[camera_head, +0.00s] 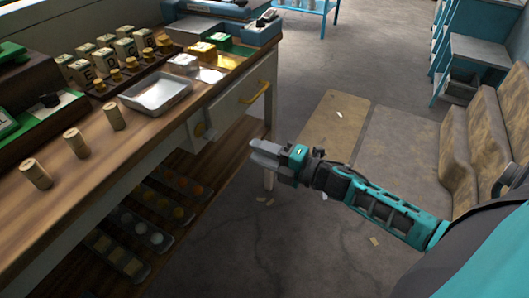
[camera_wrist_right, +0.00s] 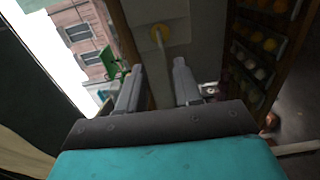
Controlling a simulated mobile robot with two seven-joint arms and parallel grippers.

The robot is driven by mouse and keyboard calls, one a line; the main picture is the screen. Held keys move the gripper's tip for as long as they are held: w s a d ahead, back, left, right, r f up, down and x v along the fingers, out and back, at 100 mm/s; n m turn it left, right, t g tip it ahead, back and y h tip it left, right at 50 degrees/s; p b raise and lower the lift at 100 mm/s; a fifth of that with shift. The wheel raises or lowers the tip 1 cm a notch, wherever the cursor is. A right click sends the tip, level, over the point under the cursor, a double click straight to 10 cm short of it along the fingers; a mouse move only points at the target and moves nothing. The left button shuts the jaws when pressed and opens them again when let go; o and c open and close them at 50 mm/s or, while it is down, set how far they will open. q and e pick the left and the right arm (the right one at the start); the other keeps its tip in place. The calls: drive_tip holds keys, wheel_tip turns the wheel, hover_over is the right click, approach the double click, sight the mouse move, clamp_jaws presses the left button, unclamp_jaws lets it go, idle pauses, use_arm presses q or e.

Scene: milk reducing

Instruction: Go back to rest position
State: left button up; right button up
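My right gripper (camera_head: 265,155) reaches in from the right in the head view, in the air just off the workbench's front. In the right wrist view its two fingers (camera_wrist_right: 158,88) stand apart with nothing between them, facing the bench front. My right arm is stretched out over the floor. My left gripper does not show in either view.
The wooden workbench (camera_head: 95,195) fills the left, with a metal tray (camera_head: 156,92), several corks (camera_head: 75,143) and small boxes on top. A drawer with a yellow handle (camera_head: 256,92) faces my gripper. Open floor (camera_head: 330,225) lies below my arm; steps (camera_head: 480,140) stand right.

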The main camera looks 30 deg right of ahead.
drive_tip(key=shift+s+d, duration=0.2)
drive_tip(key=shift+s, duration=0.15)
idle(0.3)
drive_tip(key=s+a+f+m+g+h+p, duration=0.1)
drive_tip(key=s+a+f+m+g+h, duration=0.1)
drive_tip(key=s+m, duration=0.5)
drive_tip(key=s+a+f+m+g+h+p, duration=0.1)
drive_tip(key=s+a+f+m+h, duration=0.4)
drive_tip(key=m, duration=0.9)
wheel_tip(320, 180, down, 3)
drive_tip(key=s+a+g, duration=0.1)
drive_tip(key=s, duration=0.1)
drive_tip(key=shift+s+a+r+g+p, duration=0.15)
drive_tip(key=shift+s+a+g+p, duration=0.15)
drive_tip(key=shift+s+a+g, duration=0.1)
